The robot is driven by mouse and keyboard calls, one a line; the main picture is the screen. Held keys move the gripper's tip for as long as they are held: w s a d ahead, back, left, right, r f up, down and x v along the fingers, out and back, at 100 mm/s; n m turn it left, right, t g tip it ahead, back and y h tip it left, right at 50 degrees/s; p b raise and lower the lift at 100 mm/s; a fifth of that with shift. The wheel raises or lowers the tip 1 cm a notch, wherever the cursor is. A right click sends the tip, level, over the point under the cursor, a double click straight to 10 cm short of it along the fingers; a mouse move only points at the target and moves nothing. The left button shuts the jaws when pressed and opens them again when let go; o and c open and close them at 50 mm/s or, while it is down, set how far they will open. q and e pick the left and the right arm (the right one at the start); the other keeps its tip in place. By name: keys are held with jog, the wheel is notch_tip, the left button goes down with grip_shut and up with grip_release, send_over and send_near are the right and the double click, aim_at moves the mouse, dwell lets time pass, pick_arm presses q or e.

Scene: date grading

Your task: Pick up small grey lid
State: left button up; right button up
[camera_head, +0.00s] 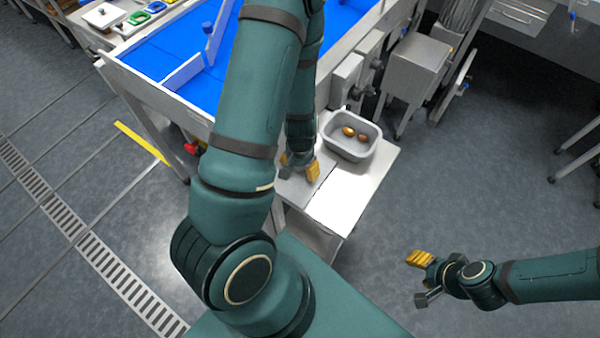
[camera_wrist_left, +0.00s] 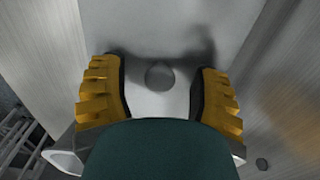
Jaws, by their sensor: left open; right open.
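The small grey lid (camera_head: 300,190) lies flat on the small light table beside the grey tub. It also fills the middle of the left wrist view (camera_wrist_left: 165,25), with a round grey knob (camera_wrist_left: 159,76) at its centre. My left gripper (camera_head: 299,168) is open above the lid, its yellow-padded fingers on either side of the knob. In the left wrist view the fingers (camera_wrist_left: 160,92) stand clear of the knob. In the head view my left arm hides part of the lid. My right gripper (camera_head: 424,278) is open and empty over the floor at right.
The grey tub (camera_head: 344,151) holds two brown dates and stands just behind the lid. The table (camera_head: 345,197) is bare to the right of the lid. A blue-bedded sorting table (camera_head: 160,60) is behind at left. The floor at right is open.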

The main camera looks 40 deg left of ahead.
pick_arm(q)
jog(key=shift+f, duration=0.1)
grip_shut()
dwell(0.4)
